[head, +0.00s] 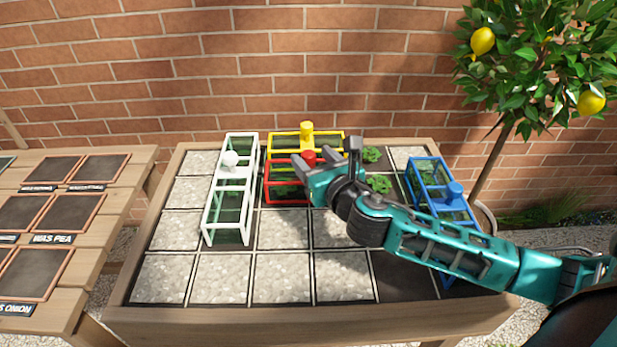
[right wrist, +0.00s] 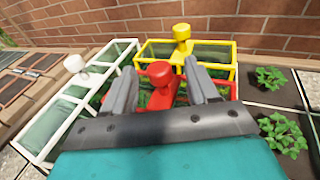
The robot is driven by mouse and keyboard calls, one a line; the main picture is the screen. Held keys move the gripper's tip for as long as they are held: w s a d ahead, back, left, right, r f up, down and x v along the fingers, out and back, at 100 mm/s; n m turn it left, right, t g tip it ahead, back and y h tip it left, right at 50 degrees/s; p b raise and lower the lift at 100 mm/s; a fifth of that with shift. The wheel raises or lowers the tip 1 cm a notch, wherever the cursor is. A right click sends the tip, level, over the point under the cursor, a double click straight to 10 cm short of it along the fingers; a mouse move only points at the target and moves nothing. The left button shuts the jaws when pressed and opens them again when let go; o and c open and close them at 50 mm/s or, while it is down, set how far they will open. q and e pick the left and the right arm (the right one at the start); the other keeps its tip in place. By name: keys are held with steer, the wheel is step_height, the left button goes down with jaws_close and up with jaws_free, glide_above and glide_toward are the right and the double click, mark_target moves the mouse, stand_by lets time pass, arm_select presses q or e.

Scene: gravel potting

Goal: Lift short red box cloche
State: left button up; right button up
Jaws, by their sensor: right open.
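The short red box cloche (head: 287,181) is a red-framed clear box with a red knob. It sits on the planting table (head: 310,318), in front of the yellow cloche (head: 281,143) and right of the white cloche (head: 232,183). My right gripper (head: 303,167) is at its knob in the head view and hides its right part. In the right wrist view the two open fingers (right wrist: 163,88) stand on either side of the red knob (right wrist: 160,71). I cannot tell whether they touch it. My left gripper is out of view.
A blue-framed cloche (head: 437,187) stands at the right of the table. Small green plants (head: 379,184) grow in dark soil right of the red cloche. A label-marked wooden table (head: 80,200) is at the left. A brick wall (head: 200,60) closes the back, with a lemon tree (head: 530,70) at right.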

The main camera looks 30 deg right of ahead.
steer(key=shift+w+f, duration=0.2)
steer(key=shift+w, duration=1.2)
steer(key=shift+c, duration=0.2)
jaws_close()
